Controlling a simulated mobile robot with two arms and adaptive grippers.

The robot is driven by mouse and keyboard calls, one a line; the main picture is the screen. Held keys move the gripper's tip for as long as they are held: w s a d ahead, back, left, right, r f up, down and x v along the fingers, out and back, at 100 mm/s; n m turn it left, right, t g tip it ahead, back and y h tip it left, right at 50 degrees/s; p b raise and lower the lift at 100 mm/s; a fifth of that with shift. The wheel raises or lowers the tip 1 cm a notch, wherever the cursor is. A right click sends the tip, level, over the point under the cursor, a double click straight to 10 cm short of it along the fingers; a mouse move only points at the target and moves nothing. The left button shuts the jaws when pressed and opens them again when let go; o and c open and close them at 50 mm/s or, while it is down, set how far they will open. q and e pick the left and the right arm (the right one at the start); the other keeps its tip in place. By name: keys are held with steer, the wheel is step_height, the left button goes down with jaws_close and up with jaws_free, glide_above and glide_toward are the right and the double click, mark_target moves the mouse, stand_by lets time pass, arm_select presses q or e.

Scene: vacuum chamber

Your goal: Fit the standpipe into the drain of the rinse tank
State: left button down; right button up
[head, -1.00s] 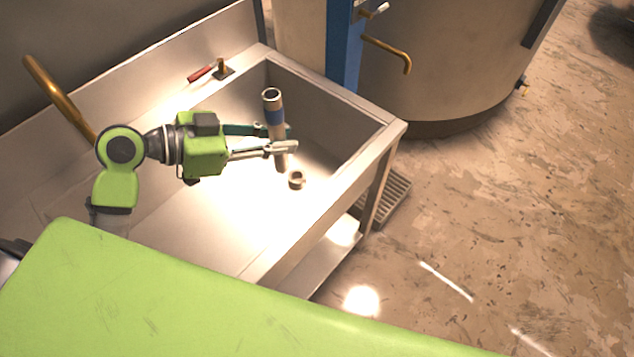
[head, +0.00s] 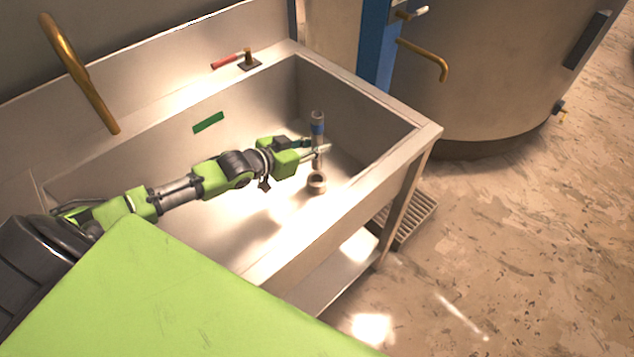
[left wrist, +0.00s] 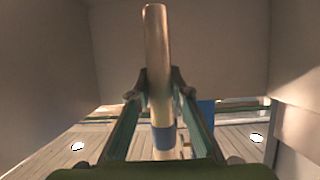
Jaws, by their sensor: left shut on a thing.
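The standpipe (head: 317,127), a slim grey-metal tube with a blue band near its top, stands roughly upright in the rinse tank (head: 372,104). My left gripper (head: 319,152) is shut on it below the band. In the left wrist view the standpipe (left wrist: 157,65) runs between the two fingers (left wrist: 160,90). The drain (head: 316,185) is a short, pale round collar on the tank floor. The pipe's lower end appears just behind and above the collar; I cannot tell whether they touch. My right gripper is not in view.
A brass spout (head: 82,75) and a red-handled valve (head: 232,61) are at the tank's back ledge. A green label (head: 208,122) is on the back wall. The tank's front rim (head: 345,215) lies nearer me. A large round vessel (head: 510,75) stands behind right.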

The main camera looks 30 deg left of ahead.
mark_target(317, 168)
arm_select(q)
step_height(317, 168, down, 5)
steer(key=shift+f, duration=0.15)
steer(key=shift+f+b, duration=0.35)
steer(key=shift+f, duration=1.45)
steer(key=c, duration=1.8)
jaws_free()
steer(key=shift+f, duration=0.1)
steer(key=shift+c, duration=0.2)
